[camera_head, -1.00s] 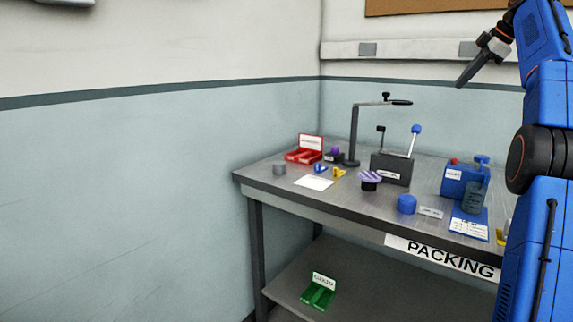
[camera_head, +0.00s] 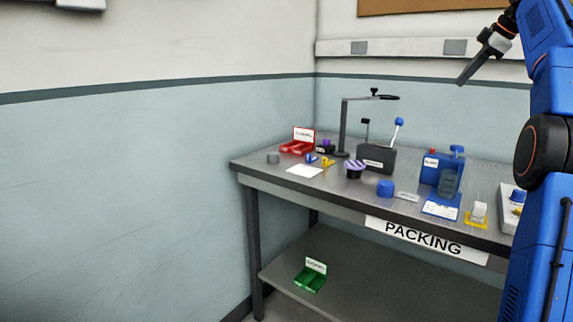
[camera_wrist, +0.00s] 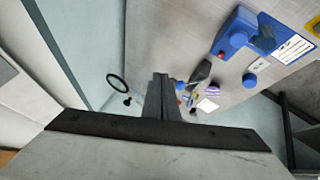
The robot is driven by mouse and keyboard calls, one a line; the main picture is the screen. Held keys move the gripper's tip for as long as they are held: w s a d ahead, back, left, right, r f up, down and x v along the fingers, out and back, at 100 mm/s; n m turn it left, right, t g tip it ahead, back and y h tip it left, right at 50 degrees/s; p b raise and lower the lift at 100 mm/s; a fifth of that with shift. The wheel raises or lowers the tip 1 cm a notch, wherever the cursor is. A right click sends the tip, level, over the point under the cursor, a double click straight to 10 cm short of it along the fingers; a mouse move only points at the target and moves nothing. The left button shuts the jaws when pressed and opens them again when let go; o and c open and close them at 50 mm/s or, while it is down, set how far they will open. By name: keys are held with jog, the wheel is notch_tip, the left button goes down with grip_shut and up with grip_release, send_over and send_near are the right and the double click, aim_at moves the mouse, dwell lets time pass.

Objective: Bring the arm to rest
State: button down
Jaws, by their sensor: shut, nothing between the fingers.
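My gripper (camera_head: 462,80) is at the upper right of the head view, held in the air in front of the wall and above the level of the bench top. Its fingers are together with nothing between them. My blue arm fills the right edge. In the wrist view my gripper (camera_wrist: 162,88) points toward the bench, with the bench items beyond and below it. It touches nothing that I can see.
The packing bench (camera_head: 262,180) holds a red bin (camera_head: 297,146), a lever box (camera_head: 376,159), a blue dispenser (camera_head: 440,172), a blue cylinder (camera_head: 385,188) and a tall stand (camera_head: 344,130). A green bin (camera_head: 311,281) is on the lower shelf. The left floor side is clear.

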jog(key=s+a+f+m+g+h, duration=0.1)
jog(key=s+a+f+m, duration=0.4)
jog(key=s+a, duration=0.45)
jog(key=s+a+f+m, duration=0.3)
jog(key=s+a+f, duration=0.4)
jog(key=s+a, duration=0.25)
jog(key=s+a+f+m+h, duration=0.1)
jog(key=s+a+f+m, duration=0.1)
jog(key=s+f, duration=1.2)
jog(key=s+a+f+m+h, duration=0.1)
jog(key=s+a+f+m, duration=0.2)
jog(key=s+f, duration=1.1)
notch_tip(320, 180, down, 5)
jog(key=shift+s+a+r+g, duration=0.1)
jog(key=shift+s+a+g, duration=0.25)
jog(key=shift+a, duration=0.35)
